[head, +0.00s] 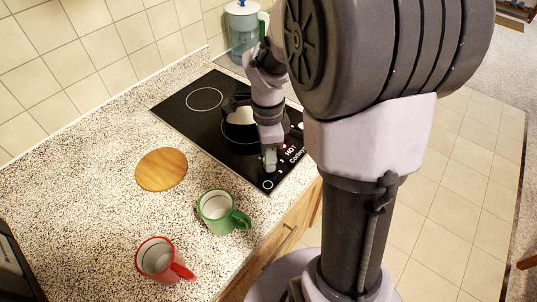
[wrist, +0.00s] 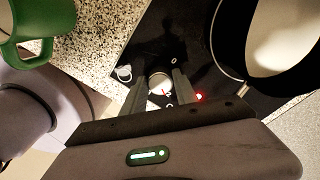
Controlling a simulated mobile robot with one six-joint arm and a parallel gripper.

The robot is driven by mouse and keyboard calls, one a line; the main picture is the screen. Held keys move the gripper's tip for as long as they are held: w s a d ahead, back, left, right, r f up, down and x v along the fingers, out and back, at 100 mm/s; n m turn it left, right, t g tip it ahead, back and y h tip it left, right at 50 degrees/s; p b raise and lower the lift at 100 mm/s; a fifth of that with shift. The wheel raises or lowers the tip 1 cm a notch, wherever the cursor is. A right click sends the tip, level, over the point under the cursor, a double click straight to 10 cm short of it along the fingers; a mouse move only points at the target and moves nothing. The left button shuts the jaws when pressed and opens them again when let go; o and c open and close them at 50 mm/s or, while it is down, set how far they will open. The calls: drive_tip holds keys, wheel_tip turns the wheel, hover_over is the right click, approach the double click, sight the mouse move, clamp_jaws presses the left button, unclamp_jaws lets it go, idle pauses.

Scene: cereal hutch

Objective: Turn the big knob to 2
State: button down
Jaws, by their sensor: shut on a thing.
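In the head view my gripper (head: 269,161) points down at the cooktop's front edge and hides the knob. Numerals around the dial are too small or covered to read, so its setting cannot be told.
A dark pan (head: 236,132) with pale contents stands on the cooktop behind my gripper. A red light (wrist: 199,97) glows beside the knob. A green mug (head: 214,206), a red mug (head: 157,258) and a round wooden board (head: 161,168) are on the speckled counter. A blue jug (head: 243,30) stands behind.

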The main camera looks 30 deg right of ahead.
idle(0.3)
drive_tip(key=c, duration=0.9)
unclamp_jaws()
drive_tip(key=shift+c, duration=0.2)
drive_tip(key=shift+r, duration=0.1)
wheel_tip(320, 180, up, 17)
drive_tip(key=p, duration=0.7)
drive_tip(key=shift+w+d+p, duration=0.15)
drive_tip(key=shift+w+p, duration=0.25)
drive_tip(key=shift+w, duration=0.05)
drive_tip(key=shift+r, duration=0.1)
drive_tip(key=s+a+r+n+t+y+b, duration=0.1)
drive_tip(key=s+a+n+t, duration=0.5)
drive_tip(key=s+a+n, duration=0.7)
drive_tip(key=a+n+b, duration=0.1)
drive_tip(key=n, duration=0.4)
drive_tip(key=shift+a+r+y, duration=0.3)
drive_tip(key=shift+a+y, duration=0.05)
drive_tip(key=shift+y, duration=0.05)
